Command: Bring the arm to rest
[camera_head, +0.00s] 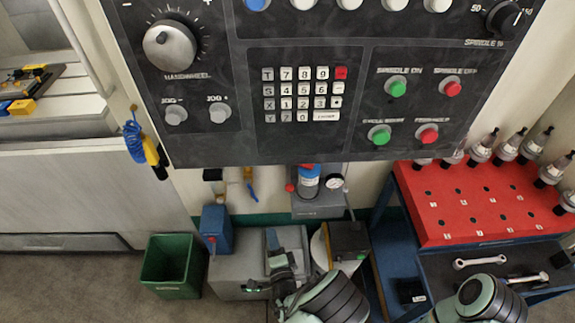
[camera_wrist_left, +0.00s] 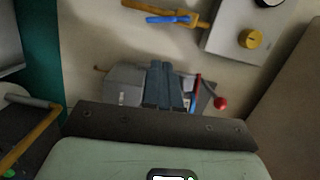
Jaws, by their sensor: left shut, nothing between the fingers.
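My left arm comes in at the bottom middle of the head view. Its left gripper (camera_head: 272,242) is small there, in front of a grey box on the floor. In the left wrist view, the gripper's blue-grey fingers (camera_wrist_left: 164,85) lie side by side, shut and empty. Part of my right arm (camera_head: 482,300) shows at the bottom right of the head view. My right gripper is not in view.
A control panel (camera_head: 330,88) fills the upper middle. A red rack with tool holders (camera_head: 465,205) stands at the right, above a dark tray with wrenches (camera_head: 480,261).

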